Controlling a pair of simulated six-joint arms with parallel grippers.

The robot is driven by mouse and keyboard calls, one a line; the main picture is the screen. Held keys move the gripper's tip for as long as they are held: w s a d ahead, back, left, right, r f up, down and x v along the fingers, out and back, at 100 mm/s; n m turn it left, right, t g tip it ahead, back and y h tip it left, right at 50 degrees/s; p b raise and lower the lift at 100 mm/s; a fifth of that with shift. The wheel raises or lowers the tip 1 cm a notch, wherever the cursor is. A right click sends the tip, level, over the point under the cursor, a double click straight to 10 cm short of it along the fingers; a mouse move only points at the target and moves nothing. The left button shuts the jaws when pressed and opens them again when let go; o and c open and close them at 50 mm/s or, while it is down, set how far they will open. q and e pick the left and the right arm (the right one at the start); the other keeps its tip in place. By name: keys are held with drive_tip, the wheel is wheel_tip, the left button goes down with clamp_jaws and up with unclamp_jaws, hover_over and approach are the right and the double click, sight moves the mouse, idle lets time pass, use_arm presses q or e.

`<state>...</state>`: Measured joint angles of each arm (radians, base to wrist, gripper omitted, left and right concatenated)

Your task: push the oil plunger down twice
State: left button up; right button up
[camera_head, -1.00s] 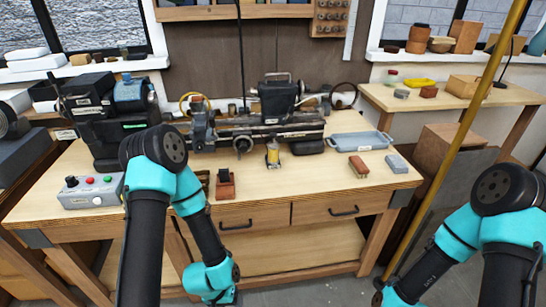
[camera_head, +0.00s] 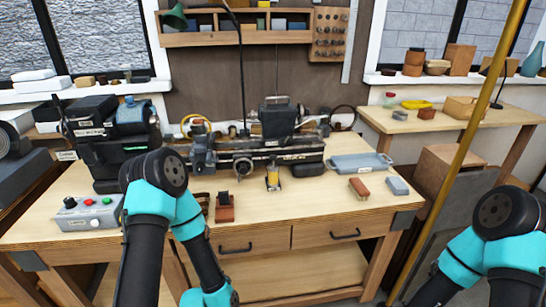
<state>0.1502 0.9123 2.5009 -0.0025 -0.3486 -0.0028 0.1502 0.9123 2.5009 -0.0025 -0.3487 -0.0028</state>
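A small container with amber contents and a metallic top (camera_head: 273,178) stands upright on the wooden workbench (camera_head: 300,209), in front of the lathe (camera_head: 262,148). It looks like the oil dispenser; its plunger is too small to make out clearly. My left arm comes in at the lower left and bends down in front of the bench, with its gripper out of the picture. My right arm is at the lower right, and its gripper is also out of the picture. Nothing of mine touches the amber container.
A control box (camera_head: 88,212) with coloured buttons sits at the bench's left. A wooden block with a black top (camera_head: 225,207) stands near the front edge. A blue-grey tray (camera_head: 360,163), a brush (camera_head: 359,187) and a grey block (camera_head: 397,186) lie at right. A brass pole (camera_head: 455,165) rises at right.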

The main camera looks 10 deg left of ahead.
use_arm(q)
clamp_jaws()
idle(1.4)
